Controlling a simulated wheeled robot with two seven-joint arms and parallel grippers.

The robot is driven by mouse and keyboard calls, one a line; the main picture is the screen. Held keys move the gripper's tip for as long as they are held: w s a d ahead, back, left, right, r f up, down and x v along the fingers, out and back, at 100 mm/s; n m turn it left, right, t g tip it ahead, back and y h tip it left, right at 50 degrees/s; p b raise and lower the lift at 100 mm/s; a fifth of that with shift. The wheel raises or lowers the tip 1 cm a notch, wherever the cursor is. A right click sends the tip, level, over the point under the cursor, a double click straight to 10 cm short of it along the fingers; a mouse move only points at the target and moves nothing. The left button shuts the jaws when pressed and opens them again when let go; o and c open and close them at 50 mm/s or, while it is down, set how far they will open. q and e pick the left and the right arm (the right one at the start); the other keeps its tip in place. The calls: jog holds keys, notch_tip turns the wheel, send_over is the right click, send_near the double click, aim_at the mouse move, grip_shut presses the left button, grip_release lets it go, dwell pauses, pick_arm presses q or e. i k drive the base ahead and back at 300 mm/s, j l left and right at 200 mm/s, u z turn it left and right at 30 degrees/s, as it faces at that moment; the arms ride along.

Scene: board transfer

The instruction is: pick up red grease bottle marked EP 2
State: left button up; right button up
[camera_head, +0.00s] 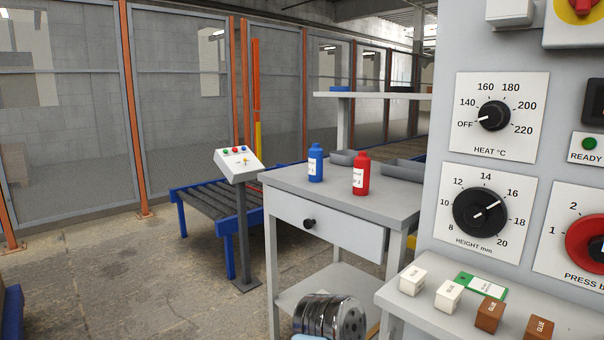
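A red bottle (361,175) with a white label stands upright on top of the grey cabinet table (290,179). The label's text is too small to read. A blue bottle (315,163) of similar shape, also with a white label, stands upright to its left, a little apart. Neither of my grippers is in the view, and nothing touches the bottles.
Grey trays (403,170) lie behind the bottles, under a raised shelf (375,95). A large control panel (520,130) and a ledge with small boxes (448,294) fill the right. A button post (238,164) and roller conveyor (208,203) stand left.

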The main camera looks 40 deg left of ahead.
aim_at(362, 164)
jog(key=j+u, duration=0.15)
jog(key=j, duration=0.6)
jog(key=j+u, duration=0.1)
jog(key=j, duration=0.65)
jog(key=i+j+u, duration=0.15)
jog(key=j, duration=0.6)
